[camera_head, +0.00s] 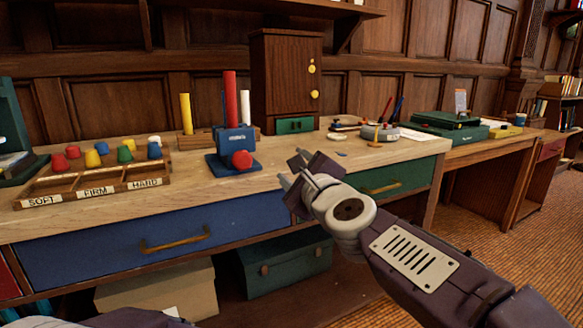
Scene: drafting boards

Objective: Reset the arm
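My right arm comes in from the lower right, and its gripper (291,171) is in front of the wooden desk (330,165), over its front edge. The two fingers point up and left and stand apart with nothing seen between them. My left gripper is not in view.
On the desk are a sorting tray (95,192) labelled SOFT, FIRM and HARD with several coloured knobs, a blue device (234,148) with a red knob, and a wooden cabinet (285,80). Below are a blue drawer (100,245) and a green box (285,263). Carpet (500,230) is clear at right.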

